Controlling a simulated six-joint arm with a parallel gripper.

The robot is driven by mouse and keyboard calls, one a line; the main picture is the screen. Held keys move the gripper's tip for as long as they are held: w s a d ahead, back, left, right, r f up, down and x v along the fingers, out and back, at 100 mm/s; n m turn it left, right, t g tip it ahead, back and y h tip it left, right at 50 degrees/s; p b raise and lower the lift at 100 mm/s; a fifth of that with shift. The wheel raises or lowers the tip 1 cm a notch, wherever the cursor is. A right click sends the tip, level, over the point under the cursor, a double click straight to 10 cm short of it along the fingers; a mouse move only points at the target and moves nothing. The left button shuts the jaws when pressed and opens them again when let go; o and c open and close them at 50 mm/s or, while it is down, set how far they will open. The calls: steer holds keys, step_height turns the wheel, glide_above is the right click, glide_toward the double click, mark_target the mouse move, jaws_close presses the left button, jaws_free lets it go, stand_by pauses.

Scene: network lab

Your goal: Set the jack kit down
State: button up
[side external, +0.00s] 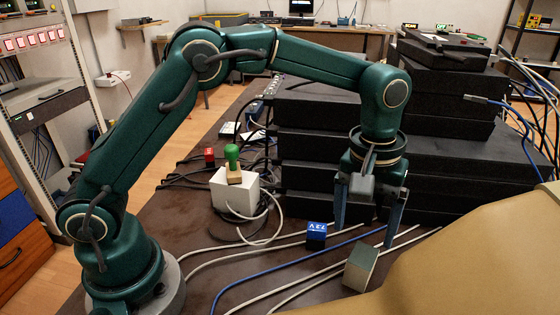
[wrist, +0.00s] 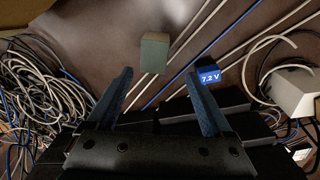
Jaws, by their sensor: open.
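No thing in view is marked as the jack kit; a small grey-green box (side external: 361,268) is the likeliest match. It stands upright on the dark table among the cables. My gripper (side external: 366,228) points down above the table, its two blue fingers apart and nothing between them. In the wrist view, the grey-green box (wrist: 154,52) lies just beyond the fingertips (wrist: 158,75), clear of both fingers. I cannot tell the exact height of the fingertips above the table.
A blue 7.2 V battery (side external: 316,236) stands close to my gripper. A white box (side external: 234,191) bears a green-handled stamp (side external: 233,165). Dark stacked cases (side external: 315,147) rise behind my gripper. Cables cross the table. A large tan shape (side external: 490,262) fills the right foreground.

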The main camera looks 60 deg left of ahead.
mark_target(364, 255)
steer(key=f, duration=0.1)
steer(key=d+f, duration=0.1)
steer(key=f, duration=0.1)
steer(key=shift+s+d+f+g, duration=0.1)
steer(key=shift+d+f+g, duration=0.1)
steer(key=shift+g, duration=0.2)
steer(key=shift+f, duration=2.5)
jaws_close()
